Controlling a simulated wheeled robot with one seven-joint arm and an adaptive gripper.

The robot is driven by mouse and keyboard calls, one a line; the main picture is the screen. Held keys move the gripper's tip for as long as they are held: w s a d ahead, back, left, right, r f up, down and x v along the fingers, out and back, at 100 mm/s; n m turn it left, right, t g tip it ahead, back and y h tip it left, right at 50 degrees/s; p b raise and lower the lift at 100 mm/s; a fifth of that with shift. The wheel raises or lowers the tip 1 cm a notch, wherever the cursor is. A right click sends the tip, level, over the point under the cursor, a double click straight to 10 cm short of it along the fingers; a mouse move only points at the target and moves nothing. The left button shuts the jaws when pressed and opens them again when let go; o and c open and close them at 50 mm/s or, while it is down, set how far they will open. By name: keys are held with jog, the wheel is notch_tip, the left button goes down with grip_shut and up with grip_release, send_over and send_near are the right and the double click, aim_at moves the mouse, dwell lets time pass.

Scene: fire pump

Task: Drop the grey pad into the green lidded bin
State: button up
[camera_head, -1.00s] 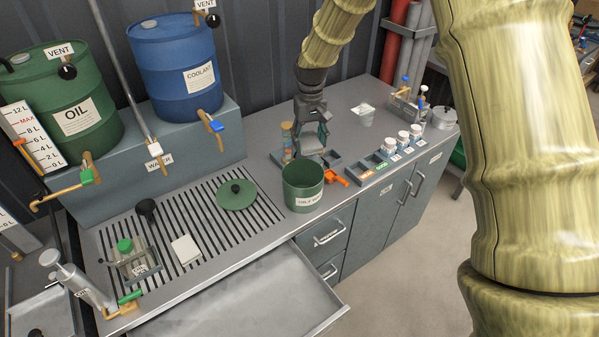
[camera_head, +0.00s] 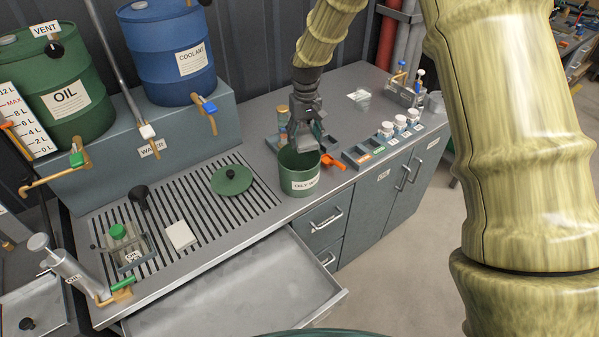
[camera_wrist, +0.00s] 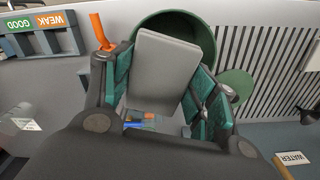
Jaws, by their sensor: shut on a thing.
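The grey pad (camera_wrist: 163,72) is a flat rectangular slab held between the two fingers of my gripper (camera_wrist: 160,90) in the wrist view. The green bin (camera_head: 299,184) stands on the bench with its top open and a white label on its front. Its rim also shows behind the pad in the wrist view (camera_wrist: 205,35). Its round green lid (camera_head: 232,180) lies apart on the slatted drain area to the left. In the head view my gripper (camera_head: 303,142) points down over the bin's mouth, with the pad low at its tips, near the rim.
An orange tool (camera_head: 333,161) lies right of the bin, beside a labelled tray (camera_head: 365,154) and several white jars (camera_head: 400,123). A drawer (camera_head: 240,290) stands open in front. A white block (camera_head: 180,235) and an oil can lie on the slats.

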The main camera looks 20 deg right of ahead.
jog(key=o, duration=1.1)
jog(key=shift+s+r, duration=0.1)
jog(key=shift+c, duration=0.2)
notch_tip(320, 180, up, 12)
